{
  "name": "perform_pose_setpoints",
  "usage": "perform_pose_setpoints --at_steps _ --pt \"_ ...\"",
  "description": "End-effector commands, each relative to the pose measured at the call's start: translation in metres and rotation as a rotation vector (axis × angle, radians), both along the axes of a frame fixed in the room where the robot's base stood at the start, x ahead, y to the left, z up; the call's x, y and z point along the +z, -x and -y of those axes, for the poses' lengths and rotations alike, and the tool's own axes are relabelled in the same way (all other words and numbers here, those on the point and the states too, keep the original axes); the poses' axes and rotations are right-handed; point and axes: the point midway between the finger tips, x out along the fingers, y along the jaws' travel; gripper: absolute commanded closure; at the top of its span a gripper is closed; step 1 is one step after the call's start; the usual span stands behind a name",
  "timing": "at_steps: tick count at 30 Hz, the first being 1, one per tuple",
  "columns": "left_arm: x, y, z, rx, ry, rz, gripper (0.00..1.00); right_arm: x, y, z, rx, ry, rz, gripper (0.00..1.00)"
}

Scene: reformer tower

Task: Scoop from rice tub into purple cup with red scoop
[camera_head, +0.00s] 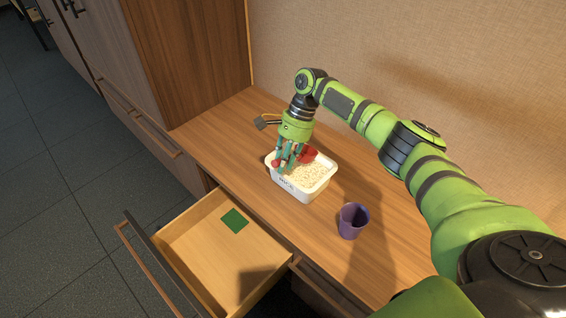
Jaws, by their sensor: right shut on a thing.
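The white rice tub (317,189) stands on the wooden counter and holds pale rice. The purple cup (352,221) stands upright to the right of the tub, nearer the front edge, apart from it. My right gripper (284,163) points down over the left part of the tub. It is shut on the red scoop (306,155), whose red parts show on both sides of the fingers. The fingers hide part of the scoop, and I cannot tell how deep it sits in the rice. The inside of the cup is mostly dark. My left gripper is not in view.
An open drawer (180,248) juts out below the counter's front edge, with a green square (235,220) inside. A tall wooden cabinet (190,60) stands at the back left.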

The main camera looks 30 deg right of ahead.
Motion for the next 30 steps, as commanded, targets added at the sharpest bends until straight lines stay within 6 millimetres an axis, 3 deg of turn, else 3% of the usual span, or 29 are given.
perform_pose_setpoints --at_steps 13,30 --pt "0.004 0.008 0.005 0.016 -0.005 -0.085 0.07 -0.035 -0.002 0.004 0.001 -0.021 -0.007 1.0" --pt "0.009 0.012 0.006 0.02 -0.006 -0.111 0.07 -0.041 -0.002 0.005 0.001 -0.027 -0.009 1.0"
